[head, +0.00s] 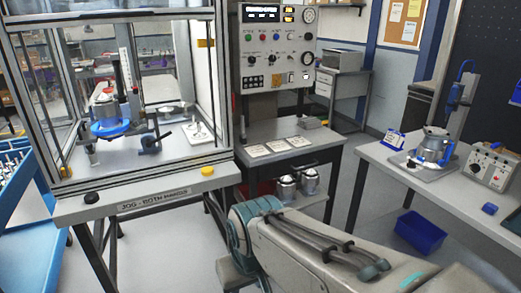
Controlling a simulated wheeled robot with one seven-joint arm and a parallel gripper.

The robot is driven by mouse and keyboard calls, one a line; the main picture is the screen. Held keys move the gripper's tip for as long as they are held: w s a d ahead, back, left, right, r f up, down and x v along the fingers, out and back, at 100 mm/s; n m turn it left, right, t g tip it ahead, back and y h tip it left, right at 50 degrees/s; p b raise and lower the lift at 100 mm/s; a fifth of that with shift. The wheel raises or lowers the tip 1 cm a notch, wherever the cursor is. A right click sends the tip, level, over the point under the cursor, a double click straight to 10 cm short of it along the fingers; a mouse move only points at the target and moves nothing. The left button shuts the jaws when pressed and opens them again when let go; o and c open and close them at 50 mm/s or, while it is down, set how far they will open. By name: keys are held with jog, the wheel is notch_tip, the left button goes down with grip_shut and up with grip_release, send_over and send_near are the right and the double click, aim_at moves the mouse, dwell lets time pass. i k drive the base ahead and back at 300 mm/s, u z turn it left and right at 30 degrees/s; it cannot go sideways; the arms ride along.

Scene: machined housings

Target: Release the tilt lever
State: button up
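Inside the framed enclosure at the left, a machined housing (108,108) sits in a fixture with a blue ring (110,128). A small dark lever-like part (151,143) stands to the right of it on the enclosure floor. It may be the tilt lever, but it is too small to tell, and I cannot tell whether it is locked. My arm crosses the bottom right of the head view, well apart from the enclosure. My gripper is not in view.
At the right, a bench (385,165) carries another fixture (435,150) and a control box (490,165). A blue cart (15,195) stands at the left edge.

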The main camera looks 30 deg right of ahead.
aim_at(148, 142)
jog(key=k, duration=0.7)
jog(key=z, duration=0.95)
jog(key=i, duration=1.85)
jog(key=u, duration=0.45)
